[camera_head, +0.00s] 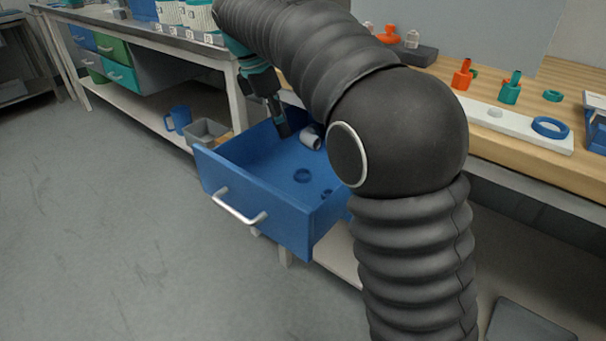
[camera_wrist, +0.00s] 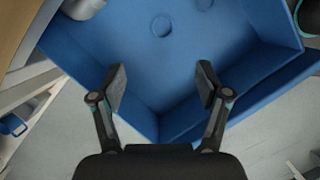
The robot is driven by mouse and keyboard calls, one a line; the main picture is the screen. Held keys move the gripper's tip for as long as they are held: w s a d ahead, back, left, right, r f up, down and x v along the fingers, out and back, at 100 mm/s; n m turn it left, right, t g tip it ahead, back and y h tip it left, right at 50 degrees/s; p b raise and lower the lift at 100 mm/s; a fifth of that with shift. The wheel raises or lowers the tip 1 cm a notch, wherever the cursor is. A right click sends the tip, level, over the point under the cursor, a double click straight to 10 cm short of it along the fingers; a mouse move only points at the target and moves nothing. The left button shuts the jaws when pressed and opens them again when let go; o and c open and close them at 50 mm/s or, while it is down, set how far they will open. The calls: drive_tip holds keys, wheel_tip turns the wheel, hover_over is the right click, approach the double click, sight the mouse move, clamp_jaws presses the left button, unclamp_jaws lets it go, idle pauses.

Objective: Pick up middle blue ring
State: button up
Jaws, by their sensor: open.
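A blue ring (camera_head: 302,175) lies flat on the floor of the open blue drawer (camera_head: 230,178). It shows in the wrist view (camera_wrist: 161,26) near the top, beyond my fingertips. A second small ring-like piece (camera_head: 326,193) lies nearer the drawer's right side, and part of a round piece (camera_wrist: 204,4) is cut off at the top of the wrist view. My gripper (camera_head: 283,130) points down into the left back part of the drawer. In the wrist view its fingers (camera_wrist: 162,85) are apart with nothing between them. A larger blue ring (camera_head: 550,127) lies on a white strip on the workbench.
A grey cylinder (camera_head: 311,138) lies in the drawer near its back. The drawer's walls stand around the ring. Orange and green fittings (camera_head: 510,88) stand on the workbench.

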approach(304, 177)
drive_tip(key=shift+w+d+f+b, duration=0.15)
drive_tip(key=shift+w+f+b, duration=0.15)
drive_tip(key=shift+f, duration=0.3)
drive_tip(key=shift+s+b+x, duration=0.15)
drive_tip(key=shift+x, duration=1.25)
drive_tip(key=shift+s+b+x, duration=0.15)
drive_tip(key=shift+x, duration=1.25)
drive_tip(key=c, duration=0.8)
